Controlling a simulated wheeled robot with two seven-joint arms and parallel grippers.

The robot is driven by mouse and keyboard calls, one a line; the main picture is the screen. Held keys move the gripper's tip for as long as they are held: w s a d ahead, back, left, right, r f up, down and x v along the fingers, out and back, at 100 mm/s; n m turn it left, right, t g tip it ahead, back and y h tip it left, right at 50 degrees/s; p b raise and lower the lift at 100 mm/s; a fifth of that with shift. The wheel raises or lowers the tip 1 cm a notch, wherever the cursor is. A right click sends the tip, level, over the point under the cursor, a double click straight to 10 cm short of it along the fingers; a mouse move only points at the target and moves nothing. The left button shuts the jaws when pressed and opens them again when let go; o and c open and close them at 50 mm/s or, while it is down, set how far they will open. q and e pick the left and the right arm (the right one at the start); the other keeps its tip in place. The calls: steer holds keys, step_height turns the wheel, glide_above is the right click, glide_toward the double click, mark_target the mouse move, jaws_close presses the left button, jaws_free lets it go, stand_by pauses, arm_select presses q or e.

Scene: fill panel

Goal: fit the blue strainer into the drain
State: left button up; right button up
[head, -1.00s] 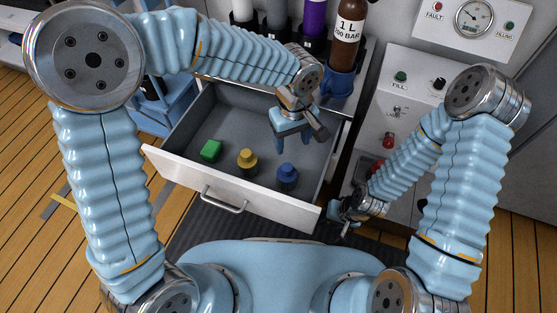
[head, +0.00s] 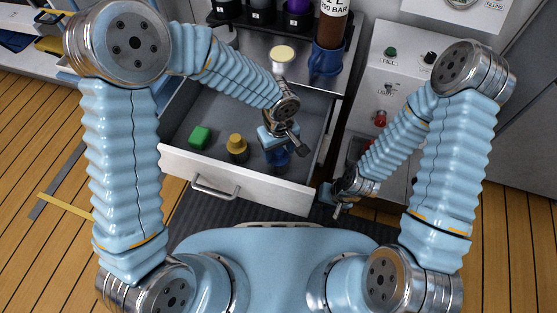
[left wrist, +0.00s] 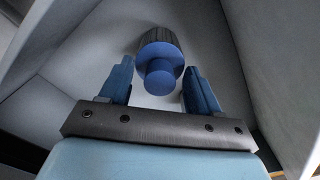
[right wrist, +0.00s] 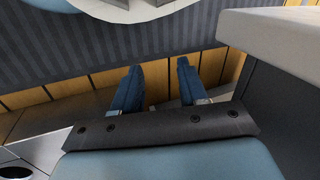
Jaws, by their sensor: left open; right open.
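The blue strainer (head: 279,158) stands in the open drawer near its right end, partly hidden by my left gripper (head: 276,150). In the left wrist view, the strainer (left wrist: 160,62) has a round knob, a wider blue disc and a dark ribbed body. My open left gripper (left wrist: 160,85) has one finger on each side of it, with gaps between the fingers and the strainer. My right gripper (head: 338,198) is open and empty outside the drawer's right front corner; it also shows in the right wrist view (right wrist: 160,78). I cannot pick out the drain for sure.
A control panel (head: 400,75) stands at the right.

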arm_select(q)
jaws_close()
stand_by(0.4)
